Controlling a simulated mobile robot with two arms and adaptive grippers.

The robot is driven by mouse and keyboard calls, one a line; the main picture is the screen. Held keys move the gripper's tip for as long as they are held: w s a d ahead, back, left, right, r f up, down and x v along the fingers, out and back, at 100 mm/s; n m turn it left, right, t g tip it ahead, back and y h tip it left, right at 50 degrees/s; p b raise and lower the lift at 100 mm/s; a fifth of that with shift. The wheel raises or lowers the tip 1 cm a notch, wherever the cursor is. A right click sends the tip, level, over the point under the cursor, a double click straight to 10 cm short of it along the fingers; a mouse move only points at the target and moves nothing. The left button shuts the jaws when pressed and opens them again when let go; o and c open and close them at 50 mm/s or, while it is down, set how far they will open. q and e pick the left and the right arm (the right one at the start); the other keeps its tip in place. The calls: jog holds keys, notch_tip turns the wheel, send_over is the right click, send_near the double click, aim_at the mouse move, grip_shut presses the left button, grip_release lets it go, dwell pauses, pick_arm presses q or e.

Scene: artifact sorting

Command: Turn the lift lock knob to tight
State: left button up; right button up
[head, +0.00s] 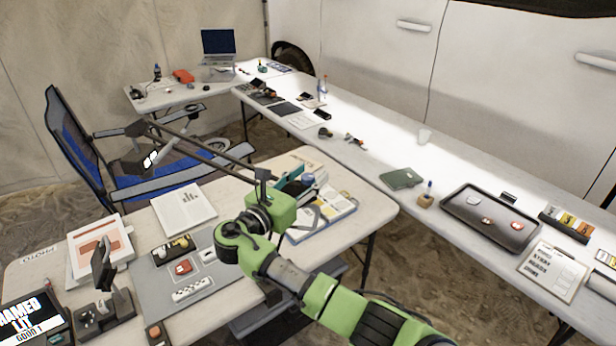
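My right arm comes in green from the lower right and bends over the near table. My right gripper (262,182) is at its far end, small and dark, beside the near end of a thin dark boom (205,147). Whether its fingers are open or shut, or touch the boom, I cannot tell. The boom runs up and left to a dark head with white lights (150,160). I cannot make out the lift lock knob; it may be too small or hidden by my arm. My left gripper is not in view.
The near table (40,262) holds papers, a grey mat (222,272) with small items, a dark stand (105,308) and a black display (32,318). A blue chair (75,140) stands behind. A long table (365,125) with a black tray (465,205) runs along the right.

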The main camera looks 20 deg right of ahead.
jog(key=shift+a, duration=0.1)
jog(key=v, duration=1.2)
jog(key=shift+f, duration=0.1)
jog(key=s+d+f+m+g+y+b, duration=0.1)
jog(key=s+d+f+y+b, duration=0.1)
jog(key=f, duration=1.2)
jog(key=s+d+f+g+y+b, duration=0.1)
jog(key=s+f+g+y, duration=0.15)
jog(key=f, duration=1.05)
jog(key=s+d+f+m+y+b, duration=0.1)
jog(key=d+f+y+b, duration=0.15)
jog(key=f, duration=1.15)
jog(key=s+d+f+m+g+y+b, duration=0.1)
jog(key=s+f+m+g+y, duration=0.15)
jog(key=s+f, duration=0.65)
jog(key=s+f+m+g+y+b, duration=0.1)
jog(key=s+f+m, duration=0.2)
jog(key=s+f, duration=0.6)
jog(key=s+d+f+m+g+y+b, duration=0.1)
jog(key=s+f+m, duration=0.4)
jog(key=s, duration=0.5)
jog(key=s+d+f+m+g+y+b, duration=0.1)
jog(key=s+f+m, duration=0.4)
jog(key=s, duration=0.5)
jog(key=s+d+f+m+g+y+b, duration=0.1)
jog(key=s+d+f+m+b, duration=0.1)
jog(key=s+d+f+m, duration=0.3)
jog(key=s+f, duration=0.4)
jog(key=s, duration=0.1)
jog(key=shift+m+y, duration=0.35)
